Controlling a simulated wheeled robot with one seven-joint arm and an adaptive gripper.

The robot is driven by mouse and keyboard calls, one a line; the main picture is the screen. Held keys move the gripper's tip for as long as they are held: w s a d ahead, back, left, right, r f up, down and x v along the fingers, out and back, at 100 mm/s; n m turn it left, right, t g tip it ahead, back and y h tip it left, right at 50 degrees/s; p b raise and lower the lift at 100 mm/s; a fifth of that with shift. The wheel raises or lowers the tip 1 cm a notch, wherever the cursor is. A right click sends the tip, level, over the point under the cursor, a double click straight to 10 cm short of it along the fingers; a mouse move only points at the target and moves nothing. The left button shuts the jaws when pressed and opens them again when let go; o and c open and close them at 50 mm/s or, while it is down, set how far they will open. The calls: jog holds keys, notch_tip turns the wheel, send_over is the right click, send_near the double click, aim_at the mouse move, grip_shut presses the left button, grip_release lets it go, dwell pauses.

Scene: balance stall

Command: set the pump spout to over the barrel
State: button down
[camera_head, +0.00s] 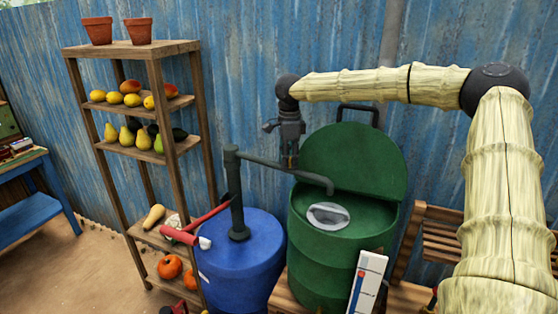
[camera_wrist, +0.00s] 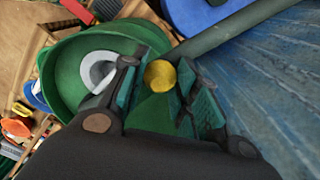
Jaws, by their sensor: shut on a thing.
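The pump stands on a blue drum (camera_head: 240,262). Its dark spout (camera_head: 270,160) reaches right, and its down-turned end sits above the open part of the green barrel (camera_head: 310,240). A pale grey ring (camera_head: 328,216) lies in the barrel's opening, just below the spout end. My gripper (camera_head: 290,160) is at the spout's middle, shut on it. In the wrist view, my gripper's teal-padded fingers (camera_wrist: 165,95) flank a round brass-coloured piece (camera_wrist: 160,74) beside the spout pipe (camera_wrist: 215,37). The barrel (camera_wrist: 60,75) and ring (camera_wrist: 97,70) show beyond.
A green half lid (camera_head: 352,160) stands raised behind the opening. A red pump handle (camera_head: 205,218) sticks out left. A white gauge board (camera_head: 368,283) stands before the barrel. A wooden shelf (camera_head: 135,50) with fruit is left, and a corrugated blue wall (camera_head: 245,70) is close behind.

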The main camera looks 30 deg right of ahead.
jog(key=shift+w+d+r, duration=0.15)
jog(key=shift+d+r, duration=0.1)
jog(key=c, duration=1.2)
grip_release()
jog(key=shift+o, duration=0.7)
jog(key=shift+d+f, duration=0.25)
jog(key=shift+a+r, duration=0.2)
jog(key=shift+r, duration=0.4)
notch_tip(320, 180, up, 11)
jog(key=shift+d, duration=0.3)
jog(key=shift+f, duration=0.1)
